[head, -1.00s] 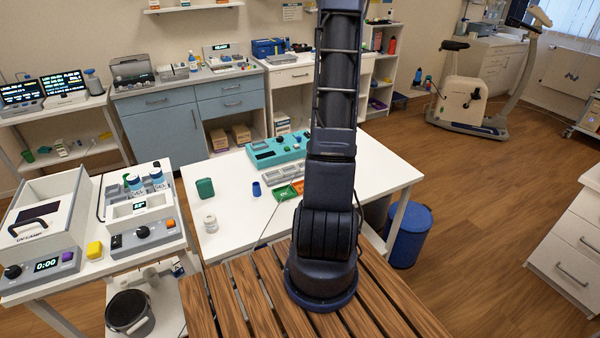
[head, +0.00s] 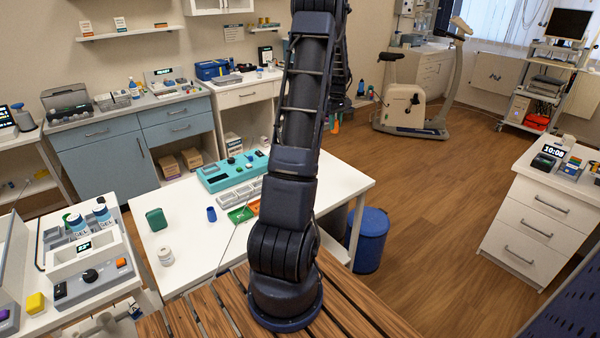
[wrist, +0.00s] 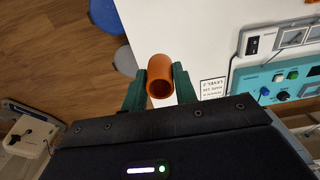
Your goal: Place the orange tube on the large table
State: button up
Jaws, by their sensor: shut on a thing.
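The orange tube (wrist: 160,70) is held between the two dark green fingers of my gripper (wrist: 160,86) in the wrist view, its open end facing the camera. In the head view, the tube (head: 335,128) shows small to the right of my upright arm, below the gripper (head: 334,122). The white table (head: 190,255) stands in the middle of the head view. In the wrist view its white top (wrist: 190,35) lies beyond the tube, which overlaps the table's edge there. The gap between tube and tabletop cannot be told.
A teal device (head: 225,172) stands at the table's back. A green block (head: 156,219), a blue cup (head: 211,214) and a white jar (head: 165,257) stand at its left. Green and orange trays (head: 240,214) lie near my arm. A blue bin (head: 369,240) stands right of the table.

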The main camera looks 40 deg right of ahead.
notch_tip(320, 180, down, 20)
jog(key=shift+r, duration=0.25)
dwell(0.4)
jog(key=shift+f, duration=0.15)
jog(key=o, duration=0.9)
jog(key=shift+o, duration=0.2)
